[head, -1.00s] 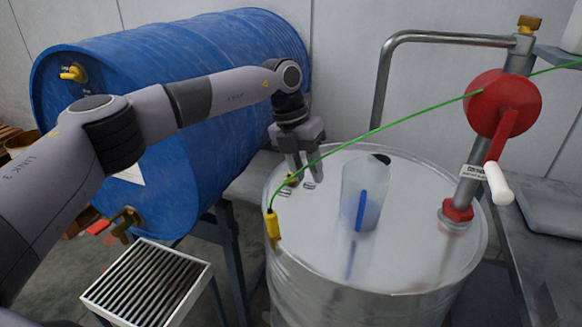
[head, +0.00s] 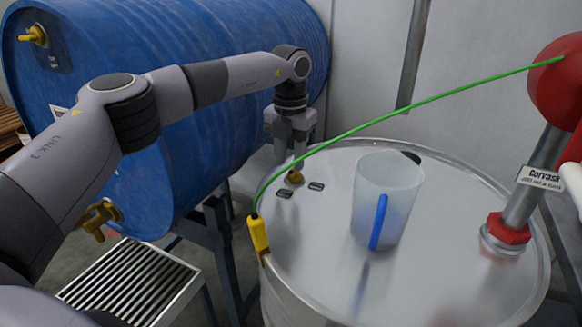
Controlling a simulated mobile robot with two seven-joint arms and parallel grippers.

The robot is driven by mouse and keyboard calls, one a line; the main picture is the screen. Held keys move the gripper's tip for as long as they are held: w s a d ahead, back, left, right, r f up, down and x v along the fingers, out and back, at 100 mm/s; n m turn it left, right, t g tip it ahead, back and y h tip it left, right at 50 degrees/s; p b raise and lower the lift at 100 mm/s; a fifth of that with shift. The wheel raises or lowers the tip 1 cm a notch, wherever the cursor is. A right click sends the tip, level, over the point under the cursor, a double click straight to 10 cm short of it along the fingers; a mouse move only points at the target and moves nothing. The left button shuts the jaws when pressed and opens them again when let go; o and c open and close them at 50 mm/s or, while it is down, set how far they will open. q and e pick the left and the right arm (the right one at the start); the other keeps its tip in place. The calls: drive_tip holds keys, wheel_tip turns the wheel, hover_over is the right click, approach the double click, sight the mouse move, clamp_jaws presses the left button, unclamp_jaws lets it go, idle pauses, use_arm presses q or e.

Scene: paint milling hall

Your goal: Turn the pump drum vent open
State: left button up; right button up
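The pump drum (head: 440,265) is a pale metal drum with a flat lid, at the centre right. A small brass vent (head: 295,177) sits on its lid near the back left, between two small dark label plates (head: 316,186). My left gripper (head: 289,165) points down at the vent from above and behind. Its fingers look apart, with the tips close to the brass part; I cannot tell whether they touch it. The fingers partly hide the vent's upper side. My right gripper is not in view.
A green cable (head: 400,107) runs from a yellow clamp (head: 258,236) on the rim to the red pump (head: 560,85). A blue drum (head: 170,95) lies behind my arm; a grated tray (head: 135,285) is below.

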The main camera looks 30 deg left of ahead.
use_arm(q)
wheel_tip(320, 180, down, 2)
drive_tip(key=shift+f, duration=0.45)
clamp_jaws()
